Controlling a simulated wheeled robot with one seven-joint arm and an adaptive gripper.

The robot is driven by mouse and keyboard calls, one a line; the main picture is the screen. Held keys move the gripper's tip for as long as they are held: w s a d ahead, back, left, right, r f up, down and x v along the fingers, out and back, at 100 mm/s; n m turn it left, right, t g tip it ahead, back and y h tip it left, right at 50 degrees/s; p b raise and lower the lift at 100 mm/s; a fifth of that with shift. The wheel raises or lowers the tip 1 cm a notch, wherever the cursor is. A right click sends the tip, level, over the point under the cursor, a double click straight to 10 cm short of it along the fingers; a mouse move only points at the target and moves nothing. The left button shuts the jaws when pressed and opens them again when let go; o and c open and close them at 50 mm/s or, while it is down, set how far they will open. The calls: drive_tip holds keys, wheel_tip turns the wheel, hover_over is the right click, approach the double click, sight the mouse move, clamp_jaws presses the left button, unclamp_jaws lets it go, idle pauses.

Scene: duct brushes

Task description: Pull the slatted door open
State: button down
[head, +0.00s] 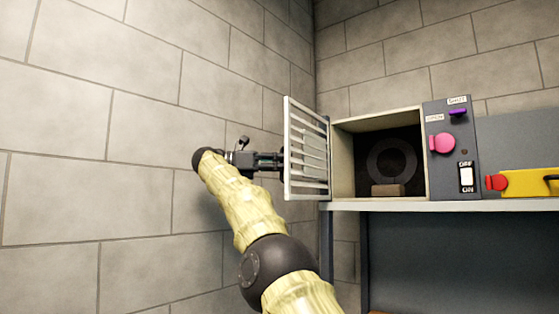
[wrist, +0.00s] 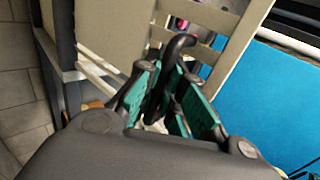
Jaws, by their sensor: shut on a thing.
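The slatted door (head: 307,150) is white with horizontal bars and stands swung open at the left side of the box (head: 378,118). Its slats (wrist: 222,18) also show in the wrist view. My gripper (head: 280,160) is at the outer face of the door, coming from the left. In the wrist view my gripper (wrist: 180,100) has its green-padded fingers shut around the dark hooked handle (wrist: 182,43) of the door. In the head view the handle is hidden by the gripper and door.
Inside the box are a dark ring (head: 391,160) and a small brown block (head: 387,190). To the right are a grey panel (head: 452,150) with a pink knob and switch, and a yellow item (head: 525,183). All stand on a shelf (head: 450,205). A block wall (head: 130,130) is close on the left.

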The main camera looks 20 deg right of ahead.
drive_tip(key=shift+w, duration=0.15)
idle(0.5)
drive_tip(key=c, duration=1.5)
unclamp_jaws()
